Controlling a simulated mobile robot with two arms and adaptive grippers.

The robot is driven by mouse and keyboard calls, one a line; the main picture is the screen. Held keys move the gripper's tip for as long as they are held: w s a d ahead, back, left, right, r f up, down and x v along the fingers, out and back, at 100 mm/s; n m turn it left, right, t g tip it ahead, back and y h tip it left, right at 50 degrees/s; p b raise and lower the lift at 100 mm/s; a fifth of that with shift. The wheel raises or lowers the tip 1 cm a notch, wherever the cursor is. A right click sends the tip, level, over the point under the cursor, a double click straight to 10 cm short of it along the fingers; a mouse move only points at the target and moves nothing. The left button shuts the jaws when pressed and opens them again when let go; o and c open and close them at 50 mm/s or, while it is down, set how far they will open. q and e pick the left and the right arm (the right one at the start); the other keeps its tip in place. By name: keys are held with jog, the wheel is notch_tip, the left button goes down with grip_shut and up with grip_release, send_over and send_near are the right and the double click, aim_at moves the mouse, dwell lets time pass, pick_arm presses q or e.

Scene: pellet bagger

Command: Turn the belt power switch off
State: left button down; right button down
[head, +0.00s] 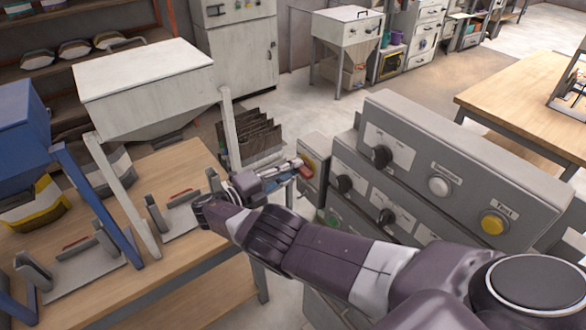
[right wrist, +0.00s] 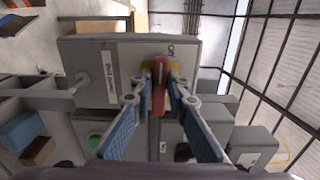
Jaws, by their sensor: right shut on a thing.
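The belt power switch is a grey box (head: 314,148) on the left side of the control panel, with a red handle (head: 306,171) on a yellow plate. My right gripper (head: 296,171) reaches it from the left. In the right wrist view, the box (right wrist: 210,52) carries a white label and the red handle (right wrist: 158,88) points up and down the picture. The blue-padded fingers of my right gripper (right wrist: 159,92) are closed around the handle, one on each side. They hide part of the yellow plate and markings. My left gripper is out of view.
The grey control panel (head: 440,150) with black knobs, a white button and a yellow button (head: 493,223) stands right of the switch. A wooden bench (head: 185,160) with white and blue hoppers is at left. A file rack (head: 252,138) stands behind the gripper.

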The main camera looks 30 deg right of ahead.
dwell(0.6)
jog(key=c, duration=1.9)
grip_release()
